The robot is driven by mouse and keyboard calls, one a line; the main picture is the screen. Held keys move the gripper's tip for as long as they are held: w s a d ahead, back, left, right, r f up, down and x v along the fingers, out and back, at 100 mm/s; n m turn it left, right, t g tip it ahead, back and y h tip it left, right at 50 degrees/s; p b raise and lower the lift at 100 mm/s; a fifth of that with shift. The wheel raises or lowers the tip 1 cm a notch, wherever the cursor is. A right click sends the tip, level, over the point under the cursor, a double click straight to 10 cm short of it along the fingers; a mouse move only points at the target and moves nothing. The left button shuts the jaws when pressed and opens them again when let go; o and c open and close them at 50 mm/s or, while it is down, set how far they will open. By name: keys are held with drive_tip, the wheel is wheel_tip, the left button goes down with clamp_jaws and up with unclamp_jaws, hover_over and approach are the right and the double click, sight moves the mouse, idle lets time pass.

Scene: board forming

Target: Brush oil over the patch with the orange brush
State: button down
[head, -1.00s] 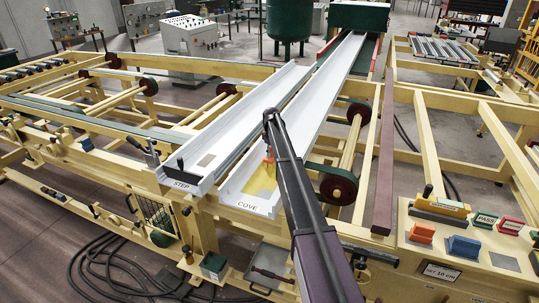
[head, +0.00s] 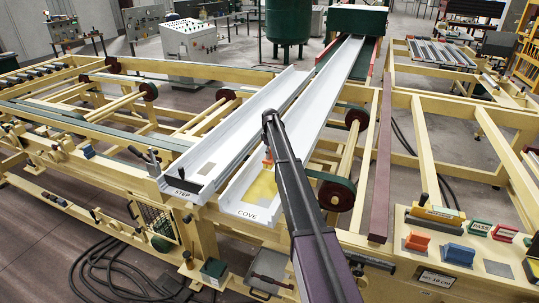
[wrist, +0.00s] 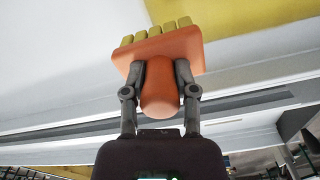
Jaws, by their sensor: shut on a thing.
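The orange brush (wrist: 158,58) is held in my gripper (wrist: 160,75), whose two fingers are closed on its handle in the wrist view. Its yellow bristles (wrist: 157,30) point away from the gripper, beside the yellow patch (wrist: 235,20). In the head view the yellow patch (head: 261,188) lies on the floor of the white channel marked COVE (head: 247,213). The brush (head: 267,160) shows only as a bit of orange at the patch's far end, mostly hidden by my arm. I cannot tell whether the bristles touch the surface.
A dark red wheel (head: 336,196) stands right of the COVE channel. A panel with coloured blocks (head: 418,242) is at the lower right.

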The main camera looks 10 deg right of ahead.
drive_tip(key=shift+r+p, duration=0.7)
drive_tip(key=shift+r, duration=0.2)
drive_tip(key=shift+r+p, duration=1.5)
drive_tip(key=shift+r, duration=0.05)
